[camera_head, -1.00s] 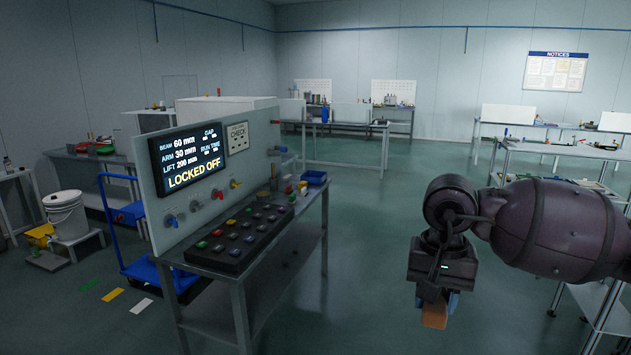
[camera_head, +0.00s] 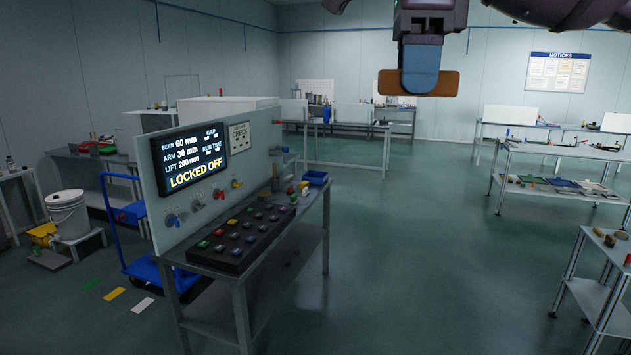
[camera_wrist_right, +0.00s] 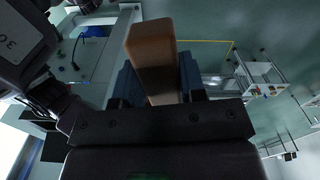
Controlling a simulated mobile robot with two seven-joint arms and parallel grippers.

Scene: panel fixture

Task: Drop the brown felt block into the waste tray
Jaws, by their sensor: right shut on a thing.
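The brown felt block (camera_head: 391,83) is high at the top of the head view, lying level across my right gripper (camera_head: 420,72). In the right wrist view the block (camera_wrist_right: 152,58) stands between the two dark blue fingers of that gripper (camera_wrist_right: 158,85). The gripper is shut on it. A small blue tray (camera_head: 316,178), the only tray-like thing on the panel bench, sits at its far right corner. It also shows in the right wrist view (camera_wrist_right: 97,31). The block is in the air, apart from the tray. My left gripper is not in view.
The panel bench (camera_head: 215,262) carries an upright display panel (camera_head: 190,160), a dark button box (camera_head: 240,238) and small parts near the tray. A shelf cart (camera_head: 603,300) stands at the lower right. The floor between them is clear.

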